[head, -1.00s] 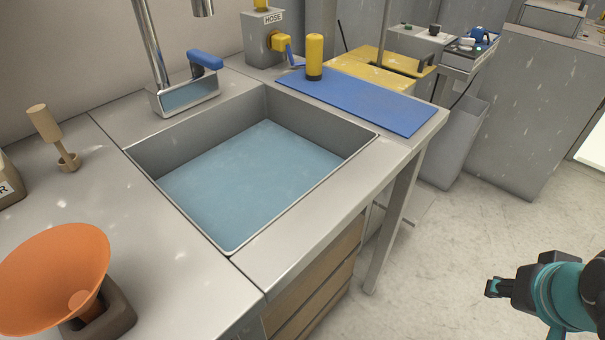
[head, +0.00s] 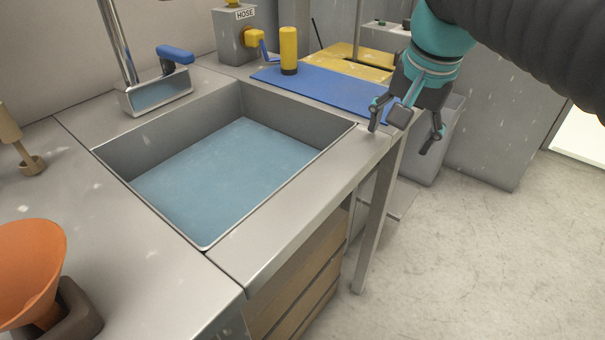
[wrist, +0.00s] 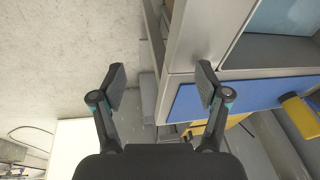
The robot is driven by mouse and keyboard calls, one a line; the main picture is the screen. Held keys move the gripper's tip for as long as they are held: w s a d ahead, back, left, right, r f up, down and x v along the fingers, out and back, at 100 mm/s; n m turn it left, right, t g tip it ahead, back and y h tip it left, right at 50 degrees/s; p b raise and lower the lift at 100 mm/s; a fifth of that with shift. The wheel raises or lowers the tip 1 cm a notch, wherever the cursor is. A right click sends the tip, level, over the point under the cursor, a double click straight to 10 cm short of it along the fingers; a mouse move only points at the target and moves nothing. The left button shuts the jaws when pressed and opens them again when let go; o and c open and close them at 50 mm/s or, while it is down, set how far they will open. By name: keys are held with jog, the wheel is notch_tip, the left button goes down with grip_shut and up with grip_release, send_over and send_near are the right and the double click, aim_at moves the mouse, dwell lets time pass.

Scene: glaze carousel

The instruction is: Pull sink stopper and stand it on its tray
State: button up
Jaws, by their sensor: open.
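The sink basin (head: 330,143) is set into the metal counter and holds blue, cloudy-looking water (head: 225,165). I cannot make out a stopper in it; the basin floor does not show through the water. No tray that I can clearly tell as the stopper's is in view. My gripper (head: 401,137) is open and empty, pointing down beside the sink's right end, near the counter's right edge. The wrist view shows its two fingers (wrist: 160,70) spread apart with nothing between them, over the floor and counter edge. A corner of the basin (wrist: 270,48) shows there at upper right.
A blue mat (head: 335,90) with a yellow cylinder (head: 289,50) lies behind the sink. A faucet with a blue lever (head: 175,53) and a hose box (head: 232,35) stand at the back. An orange funnel (head: 30,265) and a wooden tool (head: 22,145) are at left. Open floor (head: 460,240) lies right.

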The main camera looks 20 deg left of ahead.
jog(key=w+a+g+b, duration=0.1)
jog(key=w+a+b, duration=0.1)
jog(key=a, duration=1.2)
jog(key=m+g+h, duration=0.1)
jog(key=g, duration=0.1)
send_over(297, 165)
notch_tip(297, 165, down, 4)
jog(key=shift+w+d+f, duration=0.1)
jog(key=shift+w, duration=0.05)
jog(key=shift+f, duration=0.4)
notch_tip(297, 165, down, 6)
jog(key=b, duration=0.5)
jog(key=shift+r, duration=0.25)
jog(key=shift+f+b, duration=0.9)
jog(key=shift+f, duration=0.85)
jog(key=shift+r+p, duration=0.1)
jog(key=shift+p, duration=0.6)
